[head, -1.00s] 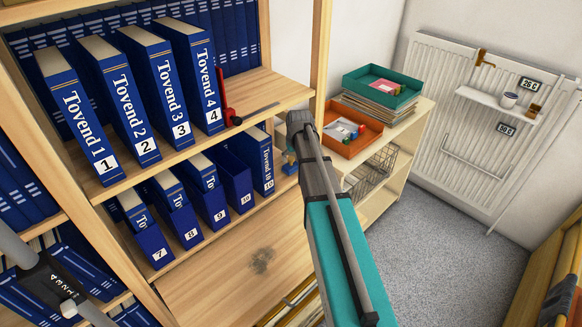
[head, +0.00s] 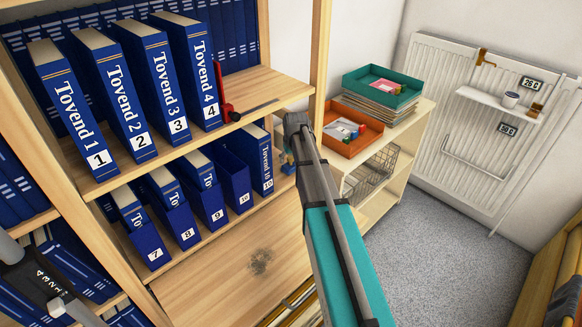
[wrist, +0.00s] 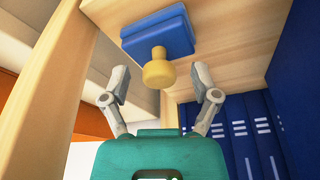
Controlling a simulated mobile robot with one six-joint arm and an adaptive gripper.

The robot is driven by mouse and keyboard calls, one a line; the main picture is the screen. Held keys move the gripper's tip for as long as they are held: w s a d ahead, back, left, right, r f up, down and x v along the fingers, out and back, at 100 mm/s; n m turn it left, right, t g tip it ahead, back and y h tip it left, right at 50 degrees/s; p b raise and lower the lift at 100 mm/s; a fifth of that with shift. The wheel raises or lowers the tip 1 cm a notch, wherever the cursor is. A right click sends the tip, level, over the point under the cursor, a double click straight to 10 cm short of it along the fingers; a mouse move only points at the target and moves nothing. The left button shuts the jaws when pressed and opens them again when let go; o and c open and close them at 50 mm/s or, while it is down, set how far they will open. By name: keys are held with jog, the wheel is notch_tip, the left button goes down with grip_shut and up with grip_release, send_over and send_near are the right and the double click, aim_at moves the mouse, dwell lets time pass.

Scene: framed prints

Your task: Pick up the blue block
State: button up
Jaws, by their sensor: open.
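The blue block (wrist: 157,38) shows in the wrist view with a round yellow knob (wrist: 158,70) on it. It rests against a pale wooden board. My gripper (wrist: 165,92) is open, with one grey finger on each side of the knob. The knob is in line with the gap between the fingertips, and I see no finger touching it. In the head view a small blue and yellow shape (head: 287,163), likely the block, shows beside my arm at the right end of the lower shelf. My gripper itself cannot be made out there.
Tall numbered blue binders (head: 170,80) stand on the upper shelf (head: 262,92), with a red item (head: 228,108) at their right. Lower binders (head: 265,172) stand close to my arm. A wooden post (wrist: 45,85) is near the left finger. Trays (head: 350,138) sit on a side cabinet.

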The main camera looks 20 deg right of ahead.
aim_at(290, 157)
grip_shut()
dwell(0.3)
jog(key=shift+r, duration=0.15)
notch_tip(290, 157, up, 4)
jog(key=p, duration=0.4)
jog(key=shift+f, duration=0.2)
jog(key=s+d, duration=0.3)
jog(key=s, duration=0.5)
jog(key=s+d, duration=0.3)
jog(key=s, duration=0.5)
jog(key=shift+s+d+f, duration=0.2)
jog(key=shift+s+d, duration=0.15)
jog(key=shift+d, duration=0.05)
jog(key=c, duration=0.7)
grip_release()
grip_shut()
